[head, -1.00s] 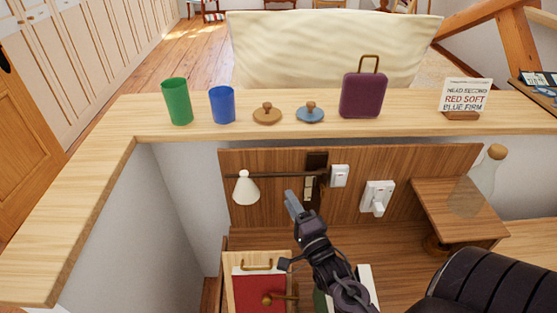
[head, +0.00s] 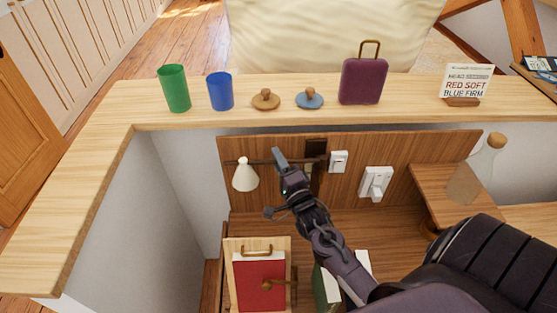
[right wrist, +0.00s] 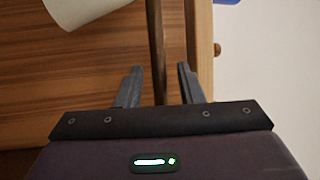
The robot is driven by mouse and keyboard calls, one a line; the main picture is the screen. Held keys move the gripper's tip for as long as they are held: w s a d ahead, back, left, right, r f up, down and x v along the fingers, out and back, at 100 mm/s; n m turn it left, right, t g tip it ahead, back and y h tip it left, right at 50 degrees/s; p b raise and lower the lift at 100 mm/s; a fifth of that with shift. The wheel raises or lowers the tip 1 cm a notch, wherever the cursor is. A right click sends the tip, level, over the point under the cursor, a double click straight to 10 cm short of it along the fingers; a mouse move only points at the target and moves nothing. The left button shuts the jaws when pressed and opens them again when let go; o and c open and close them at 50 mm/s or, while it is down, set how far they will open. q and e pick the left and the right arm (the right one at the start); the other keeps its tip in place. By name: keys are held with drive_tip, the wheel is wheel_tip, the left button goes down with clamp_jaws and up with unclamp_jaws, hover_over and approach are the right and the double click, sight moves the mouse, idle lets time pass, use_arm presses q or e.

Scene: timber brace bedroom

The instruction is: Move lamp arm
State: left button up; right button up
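The lamp arm (head: 262,162) is a thin dark bar in front of the wooden back panel, running left from a dark wall mount (head: 316,150). A white cone shade (head: 245,176) hangs at its left end. My right gripper (head: 279,154) is at the bar, between shade and mount, and covers part of it. In the right wrist view the lamp arm (right wrist: 156,45) runs down between the open fingers of my right gripper (right wrist: 160,80), with a gap visible at the right finger. The shade (right wrist: 78,10) shows at top left. My left gripper is not in view.
A ledge (head: 200,118) above the panel carries a green cup (head: 174,88), a blue cup (head: 220,91), two knobbed lids, a purple case (head: 362,80) and a sign (head: 466,84). White switches (head: 338,161) sit right of the mount.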

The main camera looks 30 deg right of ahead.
drive_tip(key=c, duration=0.6)
clamp_jaws()
drive_tip(key=shift+s+y, duration=0.1)
drive_tip(key=shift+y, duration=0.3)
drive_tip(key=shift+s+a+n+y+p, duration=0.3)
drive_tip(key=shift+s+n+y, duration=0.25)
drive_tip(key=shift+y, duration=0.3)
drive_tip(key=shift+s+a+n+y+p, duration=0.15)
drive_tip(key=shift+s+n+y+p, duration=0.3)
drive_tip(key=shift+n+y, duration=0.3)
drive_tip(key=s+n+g+y, duration=0.7)
drive_tip(key=s+n+y, duration=0.2)
drive_tip(key=y, duration=0.5)
drive_tip(key=shift+s+d+y, duration=0.3)
drive_tip(key=shift+s+y, duration=0.05)
drive_tip(key=shift+y, duration=0.05)
drive_tip(key=shift+r, duration=0.1)
